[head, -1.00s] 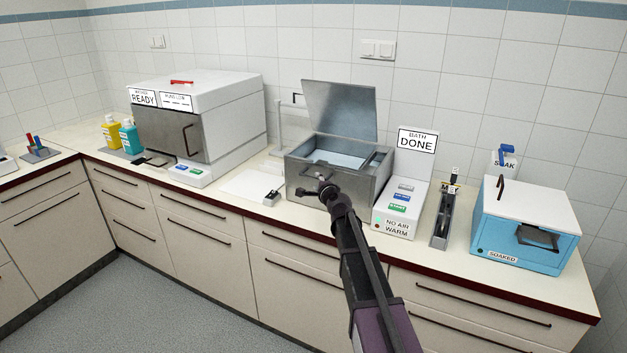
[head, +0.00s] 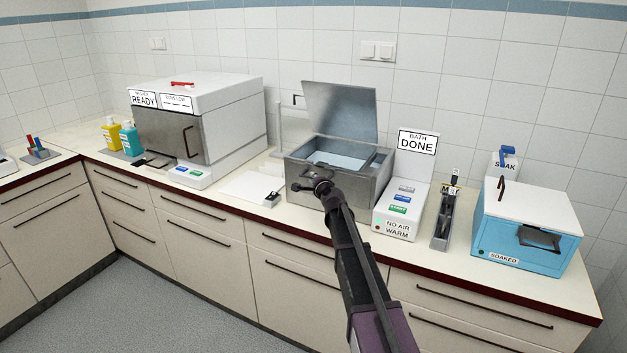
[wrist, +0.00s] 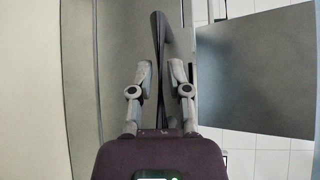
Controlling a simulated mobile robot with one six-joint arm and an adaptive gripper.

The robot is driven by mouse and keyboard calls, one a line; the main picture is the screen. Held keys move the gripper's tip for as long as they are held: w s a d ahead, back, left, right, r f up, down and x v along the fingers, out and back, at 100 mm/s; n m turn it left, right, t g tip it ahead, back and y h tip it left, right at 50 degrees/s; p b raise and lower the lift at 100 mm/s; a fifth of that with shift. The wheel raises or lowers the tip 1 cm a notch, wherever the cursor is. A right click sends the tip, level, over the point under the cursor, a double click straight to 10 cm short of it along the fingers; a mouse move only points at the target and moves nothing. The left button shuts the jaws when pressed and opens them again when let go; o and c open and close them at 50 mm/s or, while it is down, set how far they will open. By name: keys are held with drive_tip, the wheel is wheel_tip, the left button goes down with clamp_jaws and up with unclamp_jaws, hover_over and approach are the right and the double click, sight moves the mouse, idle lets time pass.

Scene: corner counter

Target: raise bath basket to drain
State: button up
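The steel bath (head: 335,190) stands on the counter in the middle of the head view. Its lid (head: 340,110) is raised, and pale bluish liquid (head: 335,159) shows inside. I cannot make out the basket as a separate thing in the head view. My gripper (head: 308,182) is at the bath's upper front, covering part of it. In the wrist view, my gripper (wrist: 159,72) has its fingers apart, with a dark handle (wrist: 160,45) between them. The handle appears free of a firm grip. The raised lid (wrist: 258,70) fills the right there.
A display reading "BATH DONE" (head: 417,143) and a button panel (head: 399,210) stand right of the bath. A thin stand (head: 279,125) is behind its left. A blue box (head: 525,235) is at right, a white machine (head: 235,110) at left.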

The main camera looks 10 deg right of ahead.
drive_tip(key=shift+r, duration=0.1)
clamp_jaws()
wheel_tip(320, 180, up, 9)
drive_tip(key=p, duration=0.8)
drive_tip(key=shift+p, duration=0.4)
drive_tip(key=shift+w+f, duration=0.2)
drive_tip(key=o, duration=0.7)
unclamp_jaws()
drive_tip(key=shift+s+r, duration=0.15)
